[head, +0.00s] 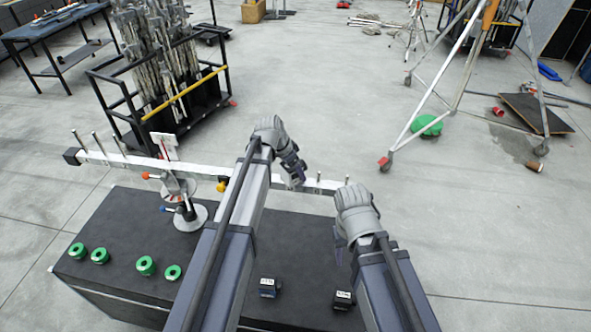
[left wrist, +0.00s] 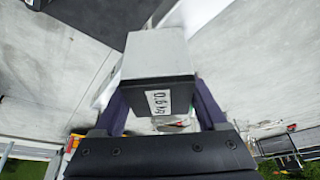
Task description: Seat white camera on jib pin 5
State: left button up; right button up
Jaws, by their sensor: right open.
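The white camera (left wrist: 155,55), a box with a pale top and a dark face labelled 0.6 kg, sits between the fingers of my left gripper in the left wrist view. In the head view my left gripper (head: 293,180) is over the right part of the jib, and the camera is hidden there. The jib (head: 135,160) is a pale beam on a round-based stand, with upright pins (head: 97,141) towards its left end and more pins (head: 318,180) towards its right. My right gripper (head: 339,243) is open and empty above the right part of the black top.
Two dark labelled blocks (head: 268,287) (head: 343,299) and several green rings (head: 146,265) stand on the black case top (head: 120,235). A rack of stands (head: 150,60) is behind the jib at left. A wheeled tripod frame (head: 432,90) stands at back right.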

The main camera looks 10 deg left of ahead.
pick_arm(q)
jog(key=o, duration=0.4)
jog(key=shift+c, duration=0.2)
jog(key=shift+r, duration=0.1)
jog(key=p+v, duration=0.7)
jog(key=shift+s+a+r, duration=0.15)
jog(key=shift+r, duration=0.2)
jog(key=shift+f, duration=0.15)
